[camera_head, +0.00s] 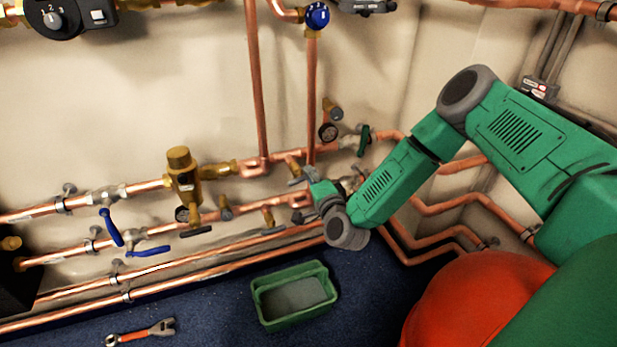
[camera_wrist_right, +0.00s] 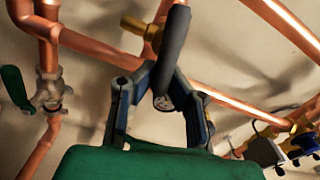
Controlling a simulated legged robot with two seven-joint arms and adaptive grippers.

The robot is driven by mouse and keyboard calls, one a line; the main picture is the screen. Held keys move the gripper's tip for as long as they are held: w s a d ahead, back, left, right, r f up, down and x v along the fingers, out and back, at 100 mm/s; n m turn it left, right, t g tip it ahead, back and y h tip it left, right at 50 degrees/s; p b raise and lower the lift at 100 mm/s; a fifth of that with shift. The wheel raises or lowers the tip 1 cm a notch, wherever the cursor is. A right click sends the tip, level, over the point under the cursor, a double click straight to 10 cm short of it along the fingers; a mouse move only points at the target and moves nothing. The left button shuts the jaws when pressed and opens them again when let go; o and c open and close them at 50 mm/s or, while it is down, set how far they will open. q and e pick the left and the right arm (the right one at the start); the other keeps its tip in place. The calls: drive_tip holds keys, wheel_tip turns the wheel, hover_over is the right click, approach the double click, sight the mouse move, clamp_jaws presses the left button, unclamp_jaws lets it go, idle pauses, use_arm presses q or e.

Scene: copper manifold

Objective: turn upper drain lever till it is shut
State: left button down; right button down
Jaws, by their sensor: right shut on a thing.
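My right gripper (camera_head: 309,186) reaches the copper pipes from the right in the head view. In the right wrist view, my right gripper (camera_wrist_right: 165,80) has its two dark fingers on either side of a dark grey lever (camera_wrist_right: 174,42), and is shut on it. The lever slants upright in that picture, in front of a brass drain fitting (camera_wrist_right: 137,26) on the copper pipe. In the head view the gripper and wrist largely hide the lever, so its exact angle against the pipe cannot be told there. My left gripper is in neither view.
A green-handled valve (camera_head: 364,140) sits right of the gripper; its handle (camera_wrist_right: 14,87) also shows in the wrist view. A green bin (camera_head: 262,312) and wrench (camera_head: 142,332) are on the floor.

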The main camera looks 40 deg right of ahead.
drive_tip(key=shift+s+f+m+b, duration=0.2)
drive_tip(key=shift+f+m+b, duration=0.2)
drive_tip(key=shift+m, duration=0.3)
drive_tip(key=shift+s+f+m+b, duration=0.15)
drive_tip(key=shift+f+m+b, duration=0.1)
drive_tip(key=shift+f+m, duration=0.35)
drive_tip(key=shift+r+m, duration=0.15)
drive_tip(key=shift+m, duration=0.15)
drive_tip(key=c, duration=1.6)
unclamp_jaws()
drive_tip(key=shift+r, duration=0.2)
drive_tip(key=v, duration=1.2)
drive_tip(key=shift+d, duration=0.15)
